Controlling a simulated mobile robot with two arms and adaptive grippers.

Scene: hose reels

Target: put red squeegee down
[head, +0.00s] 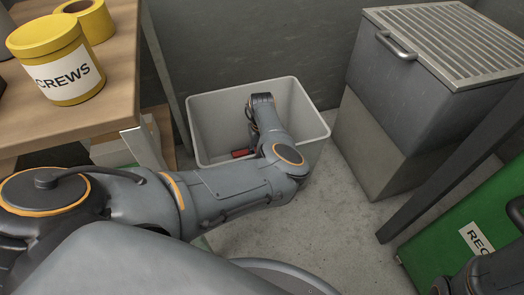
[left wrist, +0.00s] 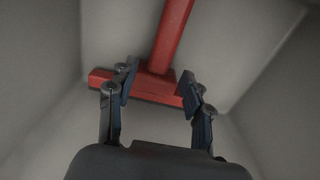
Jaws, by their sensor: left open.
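The red squeegee (left wrist: 171,40) is inside the white bin (head: 322,135), its handle running up the left wrist view and its crosspiece spanning the middle. In the head view only a small red part of the squeegee (head: 243,153) shows beside my arm. My left gripper (left wrist: 160,88) is open, reaching down into the bin, with one finger on each side of where the handle meets the crosspiece. I cannot tell whether the fingers touch it. My right gripper's fingers are not visible.
A wooden table (head: 125,62) with a yellow screws tub (head: 55,60) stands at the left. A grey cabinet with a slatted top (head: 455,35) is right of the bin. A green container (head: 440,258) is at the lower right. Some floor (head: 345,225) is bare in between.

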